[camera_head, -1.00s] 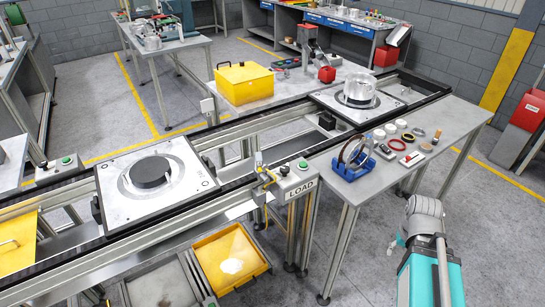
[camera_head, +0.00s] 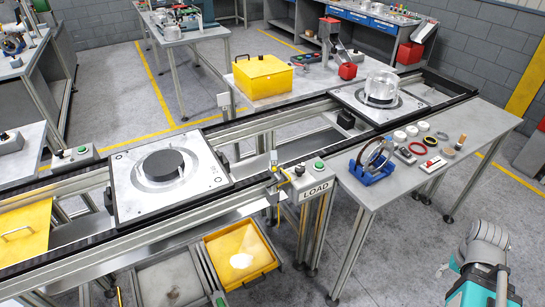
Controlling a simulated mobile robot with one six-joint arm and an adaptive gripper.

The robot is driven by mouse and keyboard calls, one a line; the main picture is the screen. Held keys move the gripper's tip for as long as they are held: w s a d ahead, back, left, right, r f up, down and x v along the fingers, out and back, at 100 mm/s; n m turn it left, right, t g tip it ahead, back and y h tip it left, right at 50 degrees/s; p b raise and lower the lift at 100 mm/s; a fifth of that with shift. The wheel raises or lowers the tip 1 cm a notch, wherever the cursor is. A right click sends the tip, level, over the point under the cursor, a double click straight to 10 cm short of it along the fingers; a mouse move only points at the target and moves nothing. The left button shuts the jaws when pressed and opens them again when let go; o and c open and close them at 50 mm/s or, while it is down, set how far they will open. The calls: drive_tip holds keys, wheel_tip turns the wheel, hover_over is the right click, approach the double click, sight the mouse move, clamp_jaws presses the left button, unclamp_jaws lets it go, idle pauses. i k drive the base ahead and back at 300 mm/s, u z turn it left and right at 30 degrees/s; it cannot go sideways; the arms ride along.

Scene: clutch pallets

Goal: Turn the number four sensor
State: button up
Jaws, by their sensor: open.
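A small sensor on a bracket (camera_head: 274,168), with a yellow cable, stands at the front rail of the conveyor beside the LOAD control box (camera_head: 312,190). No number is readable on it, so I cannot tell whether it is number four. My gripper (camera_head: 441,270) shows only as a small pale tip beside my grey wrist at the lower right. Most of it is hidden. It is open, over the floor in front of the table and well apart from the sensor.
The conveyor carries a pallet with a black disc (camera_head: 122,199) and another with a clear housing (camera_head: 398,113). A table (camera_head: 455,120) with rings and small parts stands at right. Yellow trays (camera_head: 275,268) sit below the conveyor. Floor is clear at lower right.

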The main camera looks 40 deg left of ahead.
sight(274, 159)
drive_tip(key=u, duration=0.05)
drive_tip(key=k, duration=1.25)
drive_tip(key=u, duration=1.45)
drive_tip(key=i, duration=1)
